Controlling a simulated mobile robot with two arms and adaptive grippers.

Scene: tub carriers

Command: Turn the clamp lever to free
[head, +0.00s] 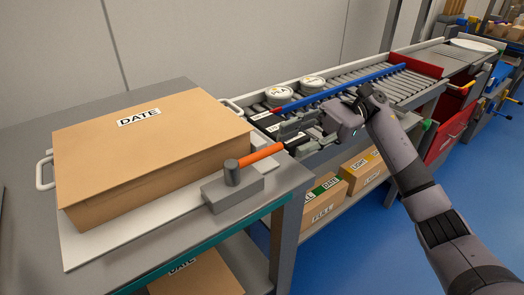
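The clamp lever (262,154) is an orange bar on a dark round pivot. The pivot stands on a grey block (234,192) at the table's right front corner. The lever points right and away from the box, its free end near the table's right edge. My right gripper (283,136) comes in from the right, with its fingers spread apart right by the lever's free end. I cannot tell whether a finger touches the lever. My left gripper is not in view.
A large cardboard box (150,150) marked DATE sits on a white board (110,248) on the grey table (60,135). A roller conveyor (345,83) with round white-lidded tubs (279,93) runs behind my gripper. Boxes (324,200) stand on a shelf below. Blue floor is clear at right.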

